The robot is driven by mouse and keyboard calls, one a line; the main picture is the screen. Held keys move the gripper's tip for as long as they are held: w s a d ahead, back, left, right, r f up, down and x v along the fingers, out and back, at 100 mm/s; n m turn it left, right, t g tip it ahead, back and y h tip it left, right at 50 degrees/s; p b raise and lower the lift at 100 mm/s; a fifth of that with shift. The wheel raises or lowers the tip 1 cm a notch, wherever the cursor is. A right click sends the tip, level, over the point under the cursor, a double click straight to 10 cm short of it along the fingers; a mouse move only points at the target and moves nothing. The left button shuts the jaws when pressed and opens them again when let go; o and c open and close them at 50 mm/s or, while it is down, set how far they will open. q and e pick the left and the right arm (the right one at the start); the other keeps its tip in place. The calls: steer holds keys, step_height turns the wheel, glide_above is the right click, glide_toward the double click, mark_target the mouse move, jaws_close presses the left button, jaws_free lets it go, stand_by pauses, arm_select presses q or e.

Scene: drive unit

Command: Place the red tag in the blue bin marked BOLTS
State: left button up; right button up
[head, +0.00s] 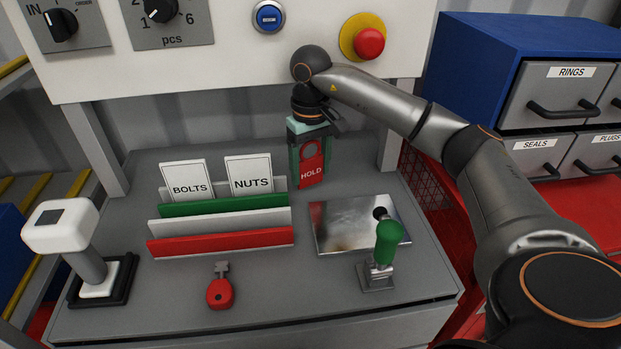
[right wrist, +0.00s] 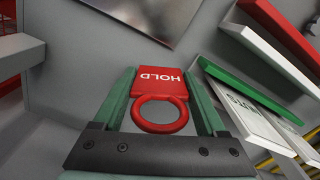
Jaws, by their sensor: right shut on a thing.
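The red tag (head: 312,172), marked HOLD and with a ring at one end, is in my right gripper (head: 309,160). The gripper is shut on it, and the tag hangs upright above the back of the grey bench. In the right wrist view the tag (right wrist: 158,82) sits between the green fingers of the right gripper (right wrist: 165,92), its ring toward the palm. No blue bin marked BOLTS is seen; a white card reading BOLTS (head: 188,187) stands in a sorter rack. My left gripper is not in view.
The rack (head: 222,224) and a NUTS card (head: 249,174) stand left of the tag. A metal plate (head: 345,222), green-handled lever (head: 388,241), red key-shaped piece (head: 220,290) and white-topped device (head: 62,226) are on the bench. Blue drawer cabinet (head: 490,60) stands right.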

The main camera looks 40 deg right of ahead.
mark_target(311, 185)
steer(key=shift+f, duration=1.55)
steer(key=shift+f, duration=0.1)
steer(key=shift+f, duration=0.15)
steer(key=o, duration=1.3)
steer(key=shift+c, duration=0.2)
